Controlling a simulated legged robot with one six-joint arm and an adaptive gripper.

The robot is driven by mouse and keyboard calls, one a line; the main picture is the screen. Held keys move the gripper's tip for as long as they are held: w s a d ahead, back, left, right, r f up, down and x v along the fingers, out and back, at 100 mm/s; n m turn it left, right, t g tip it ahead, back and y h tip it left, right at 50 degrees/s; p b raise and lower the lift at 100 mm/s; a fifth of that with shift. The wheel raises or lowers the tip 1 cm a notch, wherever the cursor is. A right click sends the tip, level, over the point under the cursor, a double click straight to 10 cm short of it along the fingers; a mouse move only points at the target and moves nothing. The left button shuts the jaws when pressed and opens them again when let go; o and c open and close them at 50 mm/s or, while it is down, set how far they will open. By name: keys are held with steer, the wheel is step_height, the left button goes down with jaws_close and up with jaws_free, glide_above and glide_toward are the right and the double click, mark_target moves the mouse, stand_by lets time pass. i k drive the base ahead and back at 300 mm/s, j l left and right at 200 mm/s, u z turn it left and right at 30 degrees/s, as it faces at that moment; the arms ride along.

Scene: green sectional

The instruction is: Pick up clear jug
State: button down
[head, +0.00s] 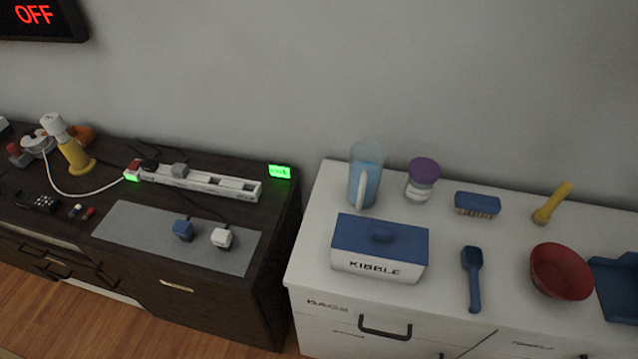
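The clear jug (366,176) stands upright at the back left of the white cabinet top, in the head view. It is see-through, holds something blue, and has a pale handle on its front side. A blue-lidded box marked KIBBLE (380,247) stands in front of it, and a jar with a purple lid (422,179) stands close to its right. The jug looks uncovered by anything else. My gripper is not in view.
The white cabinet (312,262) also bears a brush (477,204), a blue scoop (472,278), a yellow tool (551,204), a red bowl (561,271) and a blue dustpan (615,286). A dark cabinet (215,296) with a power strip (200,180) stands left, across a narrow gap.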

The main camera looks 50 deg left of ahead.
mark_target(367, 157)
steer(key=u, duration=1.75)
steer(key=i+j+z, duration=0.15)
steer(key=j, duration=0.15)
